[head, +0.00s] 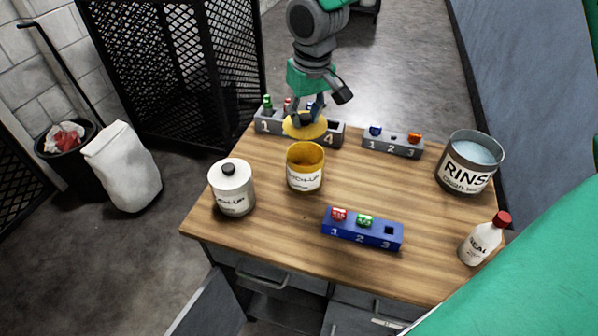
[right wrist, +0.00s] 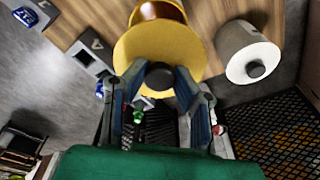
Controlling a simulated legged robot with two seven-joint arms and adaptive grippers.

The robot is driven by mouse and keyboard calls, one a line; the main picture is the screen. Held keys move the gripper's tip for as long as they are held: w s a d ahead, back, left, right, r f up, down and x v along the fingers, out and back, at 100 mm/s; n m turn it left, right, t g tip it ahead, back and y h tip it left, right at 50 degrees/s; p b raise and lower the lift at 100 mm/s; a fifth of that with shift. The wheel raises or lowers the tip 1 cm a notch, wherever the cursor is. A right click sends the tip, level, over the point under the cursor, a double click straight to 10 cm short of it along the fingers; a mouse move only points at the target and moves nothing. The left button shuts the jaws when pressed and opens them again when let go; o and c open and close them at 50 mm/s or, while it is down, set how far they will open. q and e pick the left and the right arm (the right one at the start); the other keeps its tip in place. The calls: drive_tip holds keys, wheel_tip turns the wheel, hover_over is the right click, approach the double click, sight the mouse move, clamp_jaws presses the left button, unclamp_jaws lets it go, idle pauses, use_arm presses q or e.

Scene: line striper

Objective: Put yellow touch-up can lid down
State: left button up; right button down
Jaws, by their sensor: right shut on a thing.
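My right gripper (head: 316,106) is shut on the black knob of the yellow lid (head: 305,127). The lid is held in the air behind the open yellow touch-up can (head: 305,178), apart from it, over the rear of the table. In the right wrist view the fingers (right wrist: 160,84) sit on both sides of the knob, and the yellow lid (right wrist: 158,45) hides part of the yellow can (right wrist: 160,10). The can stands upright with its orange-yellow inside showing. My left gripper is not in view.
A white lidded can (head: 232,190) stands left of the yellow can. A blue numbered rack (head: 362,230) is in front, with grey racks (head: 392,146) behind. A rinse bucket (head: 468,165) and a red-capped bottle (head: 481,242) stand at right. The wooden table (head: 275,235) has bare room at front left.

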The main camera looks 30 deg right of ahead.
drive_tip(key=s+a+f+n+b, duration=0.4)
drive_tip(key=s+a+f+b, duration=0.4)
drive_tip(key=s+a+b, duration=0.2)
drive_tip(key=b, duration=0.1)
hover_over(289, 232)
drive_tip(key=shift+n+y, duration=0.3)
drive_tip(key=shift+y, duration=0.1)
drive_tip(key=f, duration=0.6)
drive_tip(key=shift+s+d, duration=0.15)
drive_tip(key=shift+s, duration=0.05)
wheel_tip(289, 232, down, 4)
drive_tip(key=shift+f+b, duration=0.1)
drive_tip(key=shift+b, duration=0.6)
drive_tip(key=c, duration=1.3)
unclamp_jaws()
wheel_tip(289, 232, up, 12)
drive_tip(key=s+p, duration=0.1)
drive_tip(key=p, duration=0.2)
drive_tip(key=shift+s+d, duration=0.2)
drive_tip(key=shift+d, duration=0.2)
